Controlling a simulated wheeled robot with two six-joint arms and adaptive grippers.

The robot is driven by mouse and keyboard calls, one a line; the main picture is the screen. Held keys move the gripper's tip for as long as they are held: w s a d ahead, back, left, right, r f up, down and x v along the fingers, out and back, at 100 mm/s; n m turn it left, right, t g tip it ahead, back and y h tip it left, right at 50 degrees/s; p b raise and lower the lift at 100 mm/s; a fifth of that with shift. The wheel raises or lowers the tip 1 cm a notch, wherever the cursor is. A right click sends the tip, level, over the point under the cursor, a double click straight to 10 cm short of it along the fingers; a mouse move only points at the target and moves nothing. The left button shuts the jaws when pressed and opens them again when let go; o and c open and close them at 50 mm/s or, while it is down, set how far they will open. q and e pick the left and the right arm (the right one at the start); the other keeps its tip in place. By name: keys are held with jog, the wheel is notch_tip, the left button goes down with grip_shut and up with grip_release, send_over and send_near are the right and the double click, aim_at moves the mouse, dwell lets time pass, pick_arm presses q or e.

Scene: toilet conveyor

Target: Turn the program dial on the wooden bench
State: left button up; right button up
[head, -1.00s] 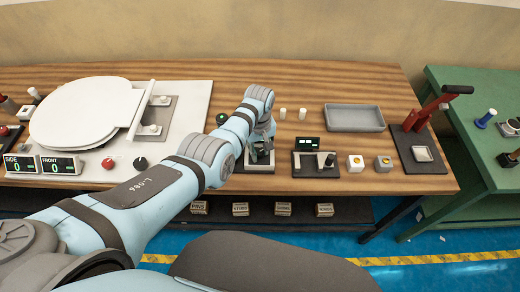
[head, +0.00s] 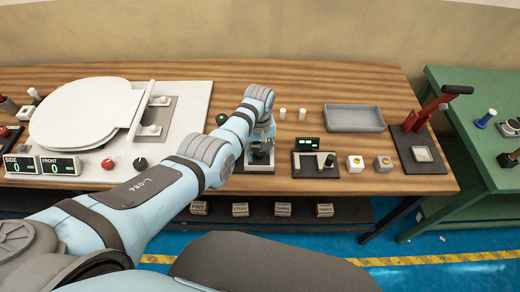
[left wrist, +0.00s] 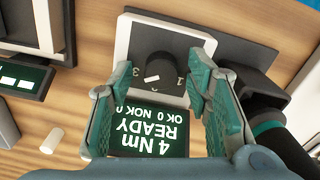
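The program dial is a round black knob (left wrist: 158,68) with a short white mark, on a white plate with numerals beside it, in the left wrist view. A display (left wrist: 150,130) next to it reads 4 Nm, READY, OK 0, NOK 0. My left gripper (left wrist: 162,72) is open, with its green fingers on either side of the dial; I cannot tell whether they touch it. In the head view my left gripper (head: 261,150) is over the small dial unit (head: 258,169) near the bench's front edge and hides the dial. My right gripper is not in view.
On the wooden bench (head: 300,88), a black unit with a green display (head: 306,144) stands just right of my left gripper. A grey tray (head: 354,118) and two pale pegs (head: 302,114) lie behind.

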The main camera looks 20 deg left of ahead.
aim_at(259, 152)
pick_arm(q)
notch_tip(259, 152, up, 12)
dwell(0.5)
jog(key=shift+f, duration=0.15)
